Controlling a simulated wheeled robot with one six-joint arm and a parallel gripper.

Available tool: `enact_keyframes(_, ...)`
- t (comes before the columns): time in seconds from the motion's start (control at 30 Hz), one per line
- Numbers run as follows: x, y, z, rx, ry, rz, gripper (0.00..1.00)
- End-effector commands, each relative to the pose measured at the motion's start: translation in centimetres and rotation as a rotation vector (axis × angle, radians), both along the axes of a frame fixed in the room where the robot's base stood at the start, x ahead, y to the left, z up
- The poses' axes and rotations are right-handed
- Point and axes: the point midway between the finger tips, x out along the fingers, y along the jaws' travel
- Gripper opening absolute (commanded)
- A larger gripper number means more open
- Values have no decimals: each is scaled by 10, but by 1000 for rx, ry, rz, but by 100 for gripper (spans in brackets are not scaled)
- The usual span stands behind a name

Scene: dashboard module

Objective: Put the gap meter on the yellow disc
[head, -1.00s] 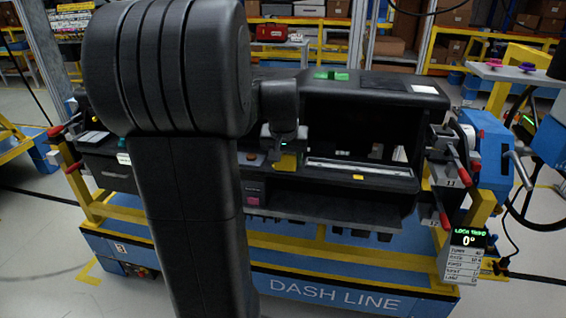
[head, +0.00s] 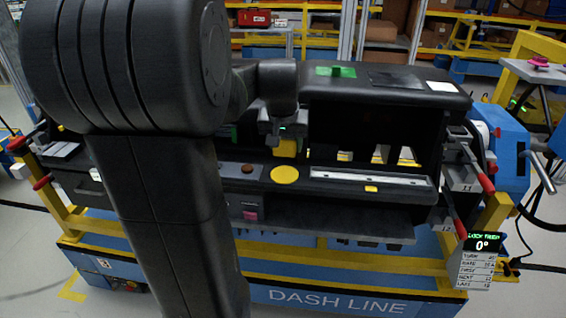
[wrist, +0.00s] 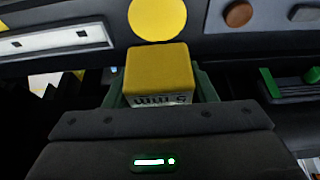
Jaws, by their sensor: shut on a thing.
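The gap meter (wrist: 156,72) is a small yellow block with a white, marked lower face. My gripper (wrist: 160,92) is shut on it in the wrist view, with green fingers on both sides. In the head view the gap meter (head: 285,147) hangs below my gripper (head: 284,136), in front of the dashboard's open bay. The yellow disc (head: 285,174) lies flat on the dashboard ledge, just below the gap meter in the picture. In the wrist view the disc (wrist: 157,18) shows just beyond the block, and nothing lies on it.
A brown round knob (wrist: 238,14) sits beside the disc on the ledge. A pale strip (head: 370,178) runs along the ledge to the right. A green piece (head: 336,71) lies on the dashboard top. Red-handled clamps (head: 486,183) stand at the right end.

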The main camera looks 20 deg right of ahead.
Motion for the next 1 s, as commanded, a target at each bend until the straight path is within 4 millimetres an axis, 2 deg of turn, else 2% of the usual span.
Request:
enact_keyframes(0.03,0,0,-9,2,3,0,20)
enact_keyframes(0.43,0,0,-56,1,2,1,20)
enact_keyframes(0.87,0,0,-64,-1,-1,0,20)
enact_keyframes(0.9,0,0,-62,-1,-1,0,59)
enact_keyframes(0.97,0,0,-62,-1,-1,0,70)
enact_keyframes(1.0,0,0,-62,-1,-1,0,72)
